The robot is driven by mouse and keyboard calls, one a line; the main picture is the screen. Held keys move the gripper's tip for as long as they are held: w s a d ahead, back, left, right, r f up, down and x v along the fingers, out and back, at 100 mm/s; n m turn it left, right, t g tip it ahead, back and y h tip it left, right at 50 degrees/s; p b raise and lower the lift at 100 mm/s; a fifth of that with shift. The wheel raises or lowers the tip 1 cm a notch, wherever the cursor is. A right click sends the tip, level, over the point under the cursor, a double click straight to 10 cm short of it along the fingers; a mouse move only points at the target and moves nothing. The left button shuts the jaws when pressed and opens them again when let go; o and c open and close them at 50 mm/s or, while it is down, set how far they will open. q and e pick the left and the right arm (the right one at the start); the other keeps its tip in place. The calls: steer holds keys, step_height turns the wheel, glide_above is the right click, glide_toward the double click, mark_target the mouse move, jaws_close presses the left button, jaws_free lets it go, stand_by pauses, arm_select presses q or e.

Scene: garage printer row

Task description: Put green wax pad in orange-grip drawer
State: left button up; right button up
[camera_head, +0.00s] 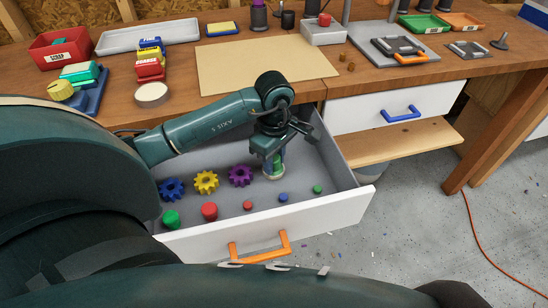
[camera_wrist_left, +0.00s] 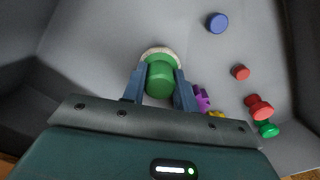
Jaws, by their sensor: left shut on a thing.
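The green wax pad (camera_head: 274,177) has a green knob and a pale round pad. My left gripper (camera_head: 272,152) reaches down into the drawer and is shut on the green knob. In the left wrist view the knob (camera_wrist_left: 160,80) sits between the two fingers (camera_wrist_left: 159,92), with the pale pad beyond it. I cannot tell whether the pad touches the drawer floor. My right gripper is not in view.
The drawer also holds blue, yellow and purple gears (camera_head: 240,176) and several small red, green and blue pieces (camera_head: 209,211). A closed blue-handled drawer (camera_head: 400,114) is to the right. The bench above carries a tan mat (camera_head: 260,62), trays and stamps.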

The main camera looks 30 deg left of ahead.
arm_select(q)
steer(key=o, duration=0.4)
steer(key=shift+f, duration=0.15)
steer(key=o, duration=0.5)
step_height(320, 180, up, 12)
steer(key=shift+r, duration=0.2)
stand_by(0.3)
